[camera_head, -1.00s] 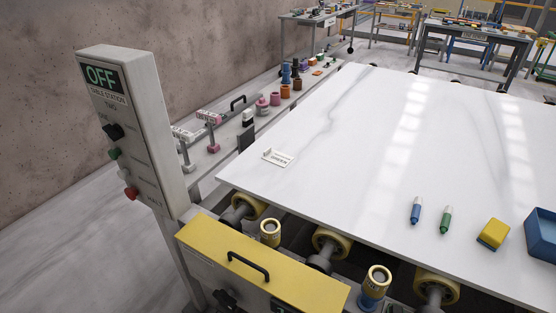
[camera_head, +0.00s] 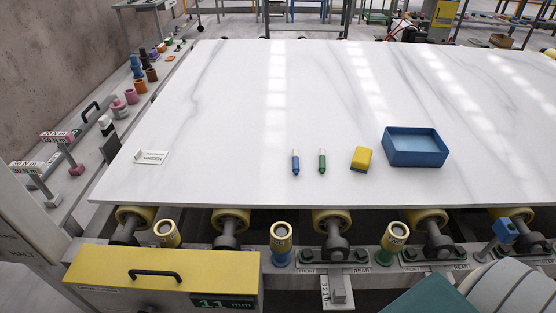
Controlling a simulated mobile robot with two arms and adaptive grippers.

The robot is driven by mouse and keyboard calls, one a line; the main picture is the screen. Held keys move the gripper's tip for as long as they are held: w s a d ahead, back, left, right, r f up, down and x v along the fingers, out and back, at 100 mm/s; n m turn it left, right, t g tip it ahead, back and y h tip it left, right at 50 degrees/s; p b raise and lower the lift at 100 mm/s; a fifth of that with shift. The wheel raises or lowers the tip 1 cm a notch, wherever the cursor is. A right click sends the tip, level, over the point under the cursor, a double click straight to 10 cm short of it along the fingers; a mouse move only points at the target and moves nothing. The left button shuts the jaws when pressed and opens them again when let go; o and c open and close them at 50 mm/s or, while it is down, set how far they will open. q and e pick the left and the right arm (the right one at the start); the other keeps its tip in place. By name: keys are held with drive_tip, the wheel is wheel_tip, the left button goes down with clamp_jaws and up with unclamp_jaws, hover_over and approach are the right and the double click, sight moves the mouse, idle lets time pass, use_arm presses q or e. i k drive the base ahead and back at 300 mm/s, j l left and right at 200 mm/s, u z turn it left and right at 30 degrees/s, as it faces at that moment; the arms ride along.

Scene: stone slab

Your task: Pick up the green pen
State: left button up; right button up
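The green pen (camera_head: 322,161) stands out on the white stone slab (camera_head: 230,110), near the slab's front edge and around the middle of the view. It has a green body and a pale upper end. A blue pen (camera_head: 295,162) of the same shape is just to its left, apart from it. Neither of my grippers shows in the view.
A yellow block (camera_head: 361,158) and an open blue tray (camera_head: 415,147) lie right of the pens. Rollers and a yellow drawer (camera_head: 165,268) run below the front edge. The slab behind the pens is clear.

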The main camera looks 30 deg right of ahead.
sight(322, 152)
drive_tip(key=z, duration=1.25)
